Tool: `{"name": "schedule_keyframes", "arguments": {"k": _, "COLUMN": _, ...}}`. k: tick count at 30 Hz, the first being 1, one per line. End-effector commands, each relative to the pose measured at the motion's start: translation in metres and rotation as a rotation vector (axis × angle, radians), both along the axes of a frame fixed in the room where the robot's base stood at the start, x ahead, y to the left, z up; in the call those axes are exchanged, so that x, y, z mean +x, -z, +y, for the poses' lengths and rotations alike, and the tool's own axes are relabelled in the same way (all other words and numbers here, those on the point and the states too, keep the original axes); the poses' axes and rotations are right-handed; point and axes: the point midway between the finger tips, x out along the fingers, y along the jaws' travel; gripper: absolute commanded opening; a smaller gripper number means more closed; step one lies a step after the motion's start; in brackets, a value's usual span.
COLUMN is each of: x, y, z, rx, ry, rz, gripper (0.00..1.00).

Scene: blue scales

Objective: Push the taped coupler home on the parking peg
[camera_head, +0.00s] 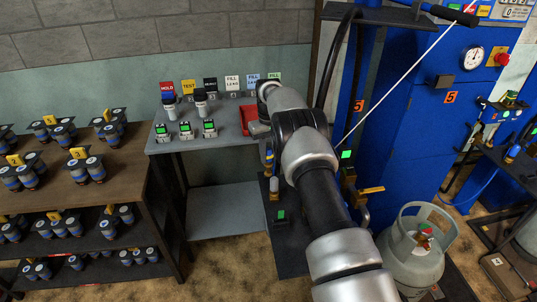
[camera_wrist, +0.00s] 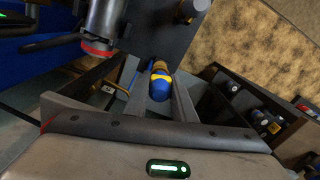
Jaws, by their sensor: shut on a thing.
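In the wrist view a blue coupler (camera_wrist: 160,88) with yellow tape bands sits between the two grey fingers of my gripper (camera_wrist: 161,98). The fingers are shut on it. Its far end points toward a dark plate (camera_wrist: 155,30), and I cannot tell whether it touches anything there. I cannot make out the parking peg, which may be hidden beyond the coupler. In the head view my arm covers most of the gripper and the space around the coupler.
A grey cylinder with a red ring (camera_wrist: 98,40) is close on the left in the wrist view. In the head view, a grey bench (camera_head: 225,145) with several handheld devices and a red tray (camera_head: 247,116) stands behind. A blue cabinet (camera_head: 405,110) and a gas cylinder (camera_head: 412,262) are on the right.

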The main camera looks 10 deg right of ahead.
Motion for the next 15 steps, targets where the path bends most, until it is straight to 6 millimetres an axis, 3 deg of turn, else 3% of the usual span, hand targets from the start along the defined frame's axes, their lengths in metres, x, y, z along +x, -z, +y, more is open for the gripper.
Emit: {"name": "schedule_keyframes", "arguments": {"k": 15, "x": 0.000, "y": 0.014, "z": 0.000, "rx": 0.000, "ry": 0.000, "rz": -0.001, "gripper": 0.00}}
